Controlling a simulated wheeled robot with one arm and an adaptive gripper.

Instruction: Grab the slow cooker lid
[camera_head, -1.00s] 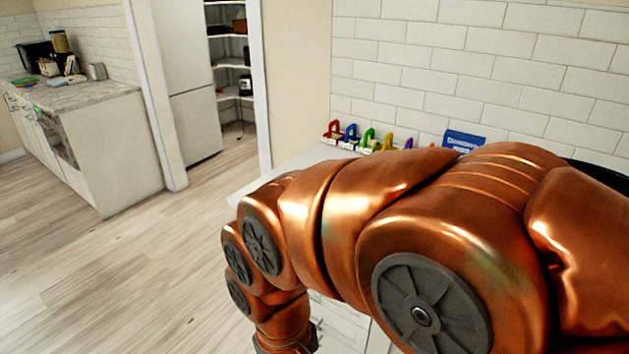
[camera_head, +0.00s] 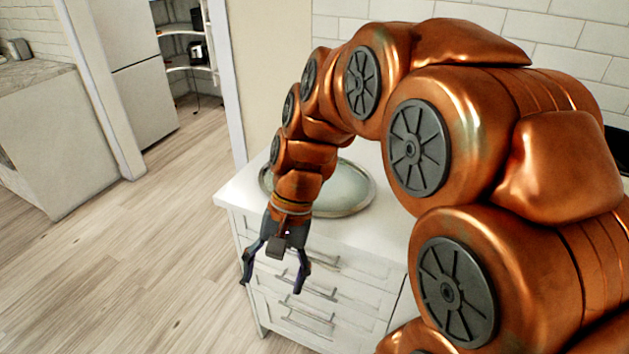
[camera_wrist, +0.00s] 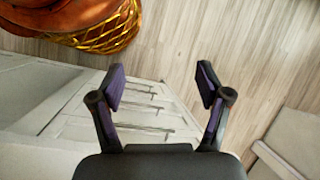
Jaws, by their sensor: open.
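A round, pale, glassy disc with a metal rim (camera_head: 352,190) lies flat on the white counter, partly behind my arm. I see no handle or knob on it, so I cannot tell if it is the slow cooker lid or a tray. No slow cooker is clearly identifiable. My gripper (camera_head: 272,283) hangs in front of the drawer cabinet, below the counter top and apart from the disc. Its fingers are spread and empty. In the wrist view my gripper (camera_wrist: 160,84) is also open, with drawer fronts and floor beyond it; the disc is not identifiable there.
The white counter (camera_head: 245,192) stands over a cabinet with drawers (camera_head: 322,300) and bar handles. A tiled wall (camera_head: 560,35) rises behind it. Open wood floor (camera_head: 130,270) lies to the left. A fridge (camera_head: 140,95) and pantry shelves (camera_head: 185,67) are farther back.

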